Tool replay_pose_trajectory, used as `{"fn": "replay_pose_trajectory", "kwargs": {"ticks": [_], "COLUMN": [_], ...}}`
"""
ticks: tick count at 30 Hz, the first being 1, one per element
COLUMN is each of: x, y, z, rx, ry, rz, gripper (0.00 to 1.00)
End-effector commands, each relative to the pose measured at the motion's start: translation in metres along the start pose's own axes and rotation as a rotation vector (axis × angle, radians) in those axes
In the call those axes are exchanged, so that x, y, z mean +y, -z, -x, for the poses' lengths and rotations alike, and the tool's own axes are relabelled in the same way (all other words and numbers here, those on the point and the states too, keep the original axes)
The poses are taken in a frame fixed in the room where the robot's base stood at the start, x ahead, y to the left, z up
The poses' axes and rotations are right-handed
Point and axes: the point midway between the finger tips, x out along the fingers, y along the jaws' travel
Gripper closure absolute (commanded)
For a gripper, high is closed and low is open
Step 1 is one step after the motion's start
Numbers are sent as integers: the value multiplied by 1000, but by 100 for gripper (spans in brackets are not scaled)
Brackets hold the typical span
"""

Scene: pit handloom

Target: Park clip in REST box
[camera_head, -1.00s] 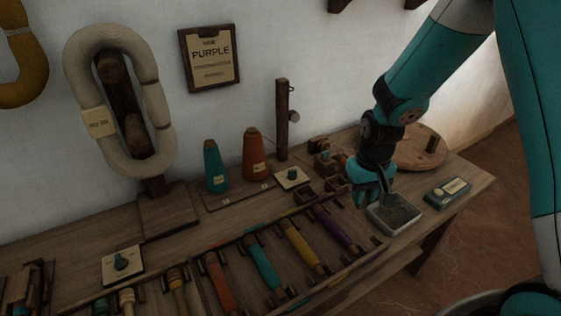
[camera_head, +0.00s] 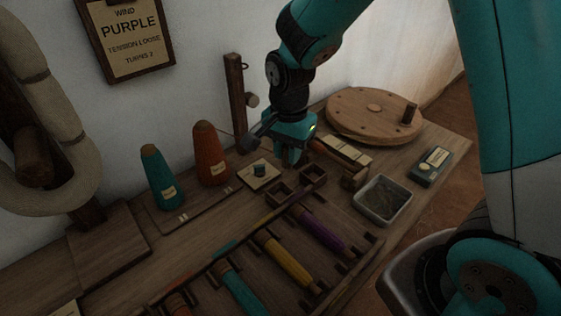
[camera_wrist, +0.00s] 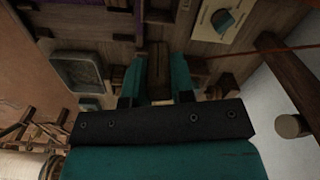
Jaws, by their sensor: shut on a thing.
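My gripper (camera_head: 291,156) is shut on a small brown piece, which I take to be the clip (camera_wrist: 158,62); it shows between the two teal fingers in the wrist view. In the head view the fingers hide most of it. The gripper is above the bench, behind two small dark open-topped boxes (camera_head: 284,194) (camera_head: 314,174). I cannot read a REST label on either box. The gripper appears apart from both.
A label plate with a teal knob (camera_head: 259,171) lies left of the boxes. Teal (camera_head: 158,178) and orange (camera_head: 210,153) cones, a dark post (camera_head: 236,100) and a wooden disc (camera_head: 375,112) stand around. A grey tray (camera_head: 384,201) is at right.

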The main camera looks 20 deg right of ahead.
Motion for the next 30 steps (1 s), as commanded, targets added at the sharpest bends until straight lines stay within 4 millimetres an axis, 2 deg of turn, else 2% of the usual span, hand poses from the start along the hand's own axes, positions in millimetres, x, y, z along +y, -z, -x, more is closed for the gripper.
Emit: {"fn": "replay_pose_trajectory", "kwargs": {"ticks": [3, 9, 17, 30], "x": [-4, -6, -5, -4], "y": [-14, -22, -20, -20], "z": [0, 4, -9, -53], "rx": [1, 0, 0, 0], "ry": [2, 0, 0, -1], "rz": [-162, -292, -303, -301], "gripper": [100, 100, 100, 100]}}
